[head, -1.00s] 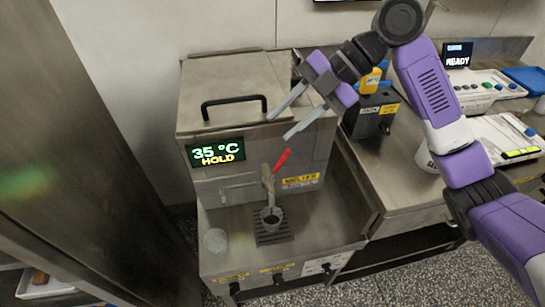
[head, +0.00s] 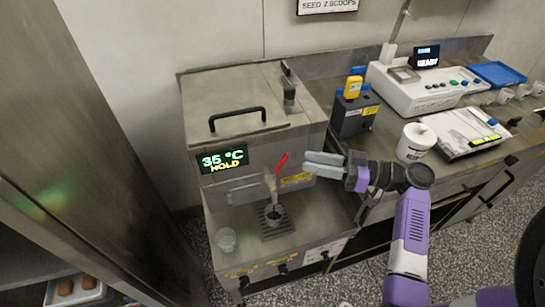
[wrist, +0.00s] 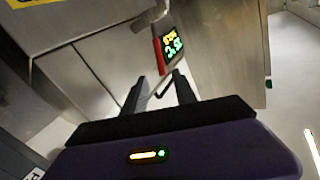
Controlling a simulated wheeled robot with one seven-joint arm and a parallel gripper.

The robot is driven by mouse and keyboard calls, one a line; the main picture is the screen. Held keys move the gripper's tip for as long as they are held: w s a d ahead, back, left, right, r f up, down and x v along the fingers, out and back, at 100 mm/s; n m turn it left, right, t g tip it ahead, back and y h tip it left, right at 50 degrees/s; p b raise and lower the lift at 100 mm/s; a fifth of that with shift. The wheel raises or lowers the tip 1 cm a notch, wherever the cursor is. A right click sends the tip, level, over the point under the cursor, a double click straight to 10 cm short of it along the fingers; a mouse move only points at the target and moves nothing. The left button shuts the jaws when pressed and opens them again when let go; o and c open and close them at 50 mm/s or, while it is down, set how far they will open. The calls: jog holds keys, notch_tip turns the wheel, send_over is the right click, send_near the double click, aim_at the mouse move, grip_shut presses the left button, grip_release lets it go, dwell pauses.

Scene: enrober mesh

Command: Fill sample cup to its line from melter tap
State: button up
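The melter (head: 250,100) is a steel box with a tap (head: 271,185) on its front and a red tap lever (head: 281,162) tilted up to the right. In the wrist view the red lever (wrist: 158,56) shows beyond my gripper (wrist: 160,80).
A clear empty-looking cup (head: 226,240) stands left of the grate. The melter display (head: 223,158) reads about 35 °C HOLD. A dark box with a yellow device (head: 355,113), a white tub (head: 416,142) and a white instrument (head: 425,85) stand on the right counter.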

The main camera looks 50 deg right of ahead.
aim_at(285, 157)
jog(key=p+x, duration=0.2)
jog(key=x, duration=0.5)
jog(key=shift+w+a, duration=0.25)
jog(key=shift+a, duration=0.05)
grip_shut()
jog(key=shift+r, duration=0.1)
dwell(1.1)
